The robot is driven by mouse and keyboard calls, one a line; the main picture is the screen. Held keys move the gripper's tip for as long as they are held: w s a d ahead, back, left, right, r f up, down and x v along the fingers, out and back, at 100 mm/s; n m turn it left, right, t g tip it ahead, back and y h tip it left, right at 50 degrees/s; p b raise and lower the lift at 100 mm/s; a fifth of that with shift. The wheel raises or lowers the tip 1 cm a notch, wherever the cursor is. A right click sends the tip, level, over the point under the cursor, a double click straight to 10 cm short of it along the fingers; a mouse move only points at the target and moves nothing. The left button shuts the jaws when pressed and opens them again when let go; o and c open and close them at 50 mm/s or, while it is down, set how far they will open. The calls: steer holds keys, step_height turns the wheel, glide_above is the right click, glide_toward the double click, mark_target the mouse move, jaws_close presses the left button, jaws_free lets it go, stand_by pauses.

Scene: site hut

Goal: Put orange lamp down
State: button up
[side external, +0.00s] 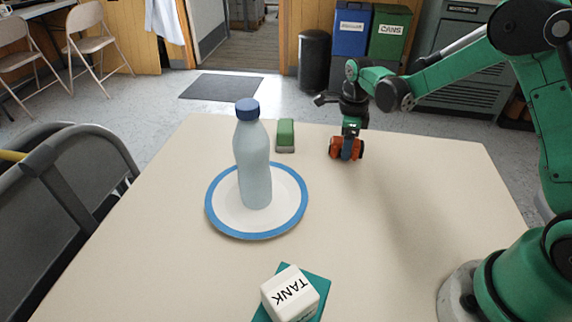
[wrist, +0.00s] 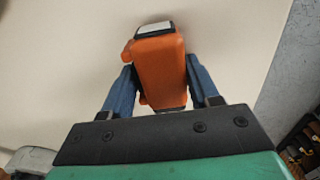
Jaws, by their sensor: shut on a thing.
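The orange lamp (wrist: 160,72) is a boxy orange body with a pale grey end, held between the two blue fingers of my gripper (wrist: 163,92) in the wrist view. In the side external view the lamp (side external: 337,148) is a small orange shape at the far right part of the table, with my gripper (side external: 348,146) coming down on it from above. The lamp is at or just above the tabletop (side external: 400,220); I cannot tell whether it touches. Part of it is hidden by the fingers.
A pale blue bottle (side external: 254,165) stands on a blue-rimmed white plate (side external: 222,222). A green block-like item (side external: 286,135) lies left of the lamp. A white block marked TANK (side external: 290,292) sits on a teal piece (side external: 318,287) at the front. The table's right side is clear.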

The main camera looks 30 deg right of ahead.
steer(key=o, duration=0.6)
steer(key=shift+o, duration=0.2)
step_height(320, 180, up, 12)
steer(key=s+a+n+t, duration=0.3)
steer(key=s+n, duration=0.3)
steer(key=n, duration=0.7)
steer(key=s+a+n+t, duration=0.4)
steer(key=s+n, duration=0.2)
steer(key=n, duration=0.8)
steer(key=shift+a+r, duration=0.35)
steer(key=shift+r, duration=0.05)
